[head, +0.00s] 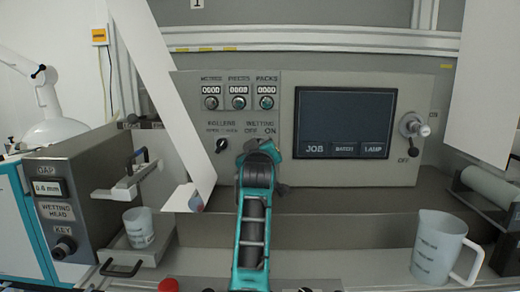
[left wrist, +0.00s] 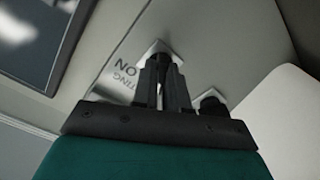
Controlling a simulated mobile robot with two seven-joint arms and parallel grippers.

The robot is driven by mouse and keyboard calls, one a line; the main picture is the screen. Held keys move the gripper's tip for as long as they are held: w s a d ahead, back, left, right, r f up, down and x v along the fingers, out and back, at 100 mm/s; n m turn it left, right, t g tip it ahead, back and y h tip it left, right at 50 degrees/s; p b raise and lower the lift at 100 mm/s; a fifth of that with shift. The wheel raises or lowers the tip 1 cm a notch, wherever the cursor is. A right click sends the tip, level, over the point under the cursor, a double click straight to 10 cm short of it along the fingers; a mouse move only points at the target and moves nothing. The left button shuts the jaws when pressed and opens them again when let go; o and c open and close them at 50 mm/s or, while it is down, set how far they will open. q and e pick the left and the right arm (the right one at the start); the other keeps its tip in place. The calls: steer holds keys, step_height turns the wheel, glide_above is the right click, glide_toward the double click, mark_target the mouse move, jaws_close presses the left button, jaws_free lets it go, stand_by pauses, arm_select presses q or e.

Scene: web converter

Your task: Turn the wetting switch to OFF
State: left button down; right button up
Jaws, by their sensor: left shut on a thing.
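The wetting switch is a small dark knob on a light square plate, seen in the left wrist view (left wrist: 159,55) between my fingertips. Part of the upside-down lettering "WETTING" and "ON" shows beside it. In the head view my left gripper (head: 262,150) covers the knob, just below the "WETTING OFF ON" label (head: 261,128). My left gripper also shows in the left wrist view (left wrist: 165,72), its two dark fingers shut on the knob. Which way the knob points is hidden by the fingers. My right gripper is in neither view.
The rollers switch (head: 221,145) sits close to the left of my gripper. The screen (head: 345,118) is to the right, with a lever knob (head: 415,126) beyond it. A small cup (head: 139,228) and a jug (head: 440,250) stand lower down, at left and right.

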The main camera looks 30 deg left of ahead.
arm_select(q)
steer(key=c, duration=1.2)
jaws_free()
steer(key=shift+o, duration=0.2)
steer(key=v, duration=1.3)
steer(key=shift+a, duration=0.1)
